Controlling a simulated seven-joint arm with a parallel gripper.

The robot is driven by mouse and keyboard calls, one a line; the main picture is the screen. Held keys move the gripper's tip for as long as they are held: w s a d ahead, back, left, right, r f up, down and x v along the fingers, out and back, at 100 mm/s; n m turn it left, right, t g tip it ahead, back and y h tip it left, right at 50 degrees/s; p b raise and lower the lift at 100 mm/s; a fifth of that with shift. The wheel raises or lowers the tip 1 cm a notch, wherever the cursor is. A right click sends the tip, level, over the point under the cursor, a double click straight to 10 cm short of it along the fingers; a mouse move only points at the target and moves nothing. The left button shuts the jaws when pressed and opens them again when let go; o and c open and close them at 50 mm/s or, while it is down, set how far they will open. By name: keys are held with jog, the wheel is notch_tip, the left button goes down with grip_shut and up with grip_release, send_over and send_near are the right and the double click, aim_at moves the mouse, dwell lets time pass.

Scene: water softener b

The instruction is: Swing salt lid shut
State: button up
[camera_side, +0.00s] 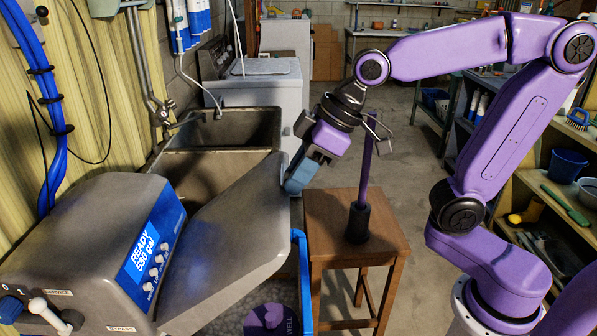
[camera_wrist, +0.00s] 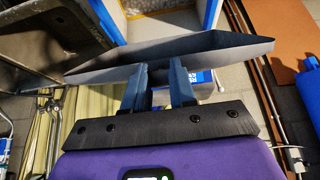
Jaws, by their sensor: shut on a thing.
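The salt lid (camera_side: 225,240) is a grey metal panel of the water softener. In the side view it stands tilted up beside the control head (camera_side: 85,235), with its upper corner raised towards the right. My gripper (camera_side: 293,186) is at that raised corner, with its blue fingers closed on the lid's edge. The exact contact between fingers and lid is partly hidden.
A blue-rimmed tank opening (camera_side: 302,265) lies below and right of the lid. A metal sink (camera_side: 235,130) stands behind it. A wooden stool (camera_side: 372,230) with an upright purple rod (camera_side: 366,165) is close to the right of my gripper. Shelves (camera_side: 540,195) line the right side.

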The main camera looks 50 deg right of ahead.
jog(key=shift+s, duration=0.1)
jog(key=s+d+f, duration=0.3)
jog(key=f, duration=0.4)
jog(key=shift+f, duration=0.35)
dwell(0.5)
jog(key=shift+d, duration=0.1)
notch_tip(320, 180, down, 8)
jog(key=s+d, duration=0.1)
jog(key=shift+d+f, duration=0.15)
jog(key=shift+f, duration=0.05)
dwell(1.0)
jog(key=shift+s+f, duration=0.1)
jog(key=shift+s, duration=0.05)
